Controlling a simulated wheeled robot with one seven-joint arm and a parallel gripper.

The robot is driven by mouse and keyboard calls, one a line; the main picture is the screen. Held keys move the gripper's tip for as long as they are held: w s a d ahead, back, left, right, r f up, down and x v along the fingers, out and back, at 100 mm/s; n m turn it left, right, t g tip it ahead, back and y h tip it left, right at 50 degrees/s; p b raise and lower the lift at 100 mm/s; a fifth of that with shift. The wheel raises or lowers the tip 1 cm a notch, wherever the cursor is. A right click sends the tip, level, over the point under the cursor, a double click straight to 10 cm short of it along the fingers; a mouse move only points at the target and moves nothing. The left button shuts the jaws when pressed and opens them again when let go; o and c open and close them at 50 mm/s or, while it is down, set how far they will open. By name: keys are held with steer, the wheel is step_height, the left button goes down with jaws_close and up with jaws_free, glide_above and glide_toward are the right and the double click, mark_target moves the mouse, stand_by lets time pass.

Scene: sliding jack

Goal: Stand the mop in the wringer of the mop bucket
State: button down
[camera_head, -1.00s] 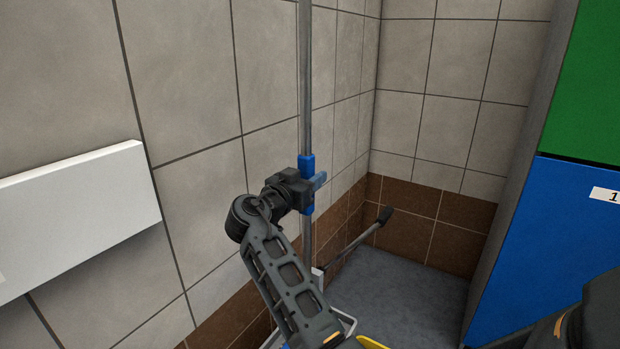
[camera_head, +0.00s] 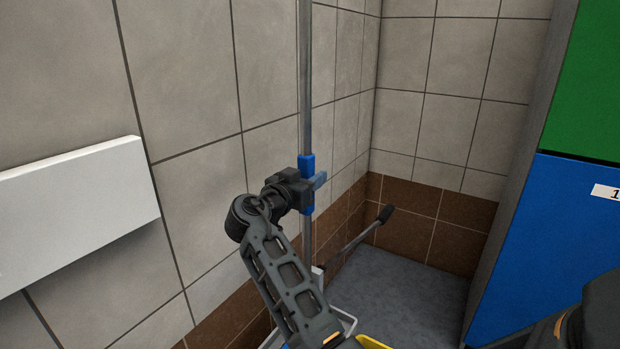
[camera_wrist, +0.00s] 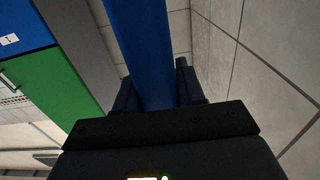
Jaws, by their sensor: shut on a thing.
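The mop's grey pole (camera_head: 305,80) stands close to upright near the tiled wall, with a blue grip sleeve (camera_head: 307,163) on it. My gripper (camera_head: 312,186) is shut on this blue sleeve. In the wrist view the blue sleeve (camera_wrist: 145,50) passes between the two dark fingers of my gripper (camera_wrist: 160,88). The mop's lower end is hidden behind my arm. Of the mop bucket, a yellow part (camera_head: 372,342) shows at the bottom edge. A lever with a dark handle (camera_head: 385,213) slants up to the right from beside the pole. The wringer's opening is hidden.
A white wall-mounted panel (camera_head: 75,210) juts out at left. A blue and green locker (camera_head: 560,240) stands at right. The tiled corner is behind the mop, with bare grey floor (camera_head: 400,285) between lever and locker.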

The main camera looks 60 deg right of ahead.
stand_by(0.4)
steer(key=c, duration=0.6)
jaws_free()
steer(key=shift+f, duration=0.1)
steer(key=a, duration=0.7)
steer(key=shift+w+a+b, duration=0.2)
steer(key=shift+a+b, duration=0.2)
steer(key=shift+b, duration=0.05)
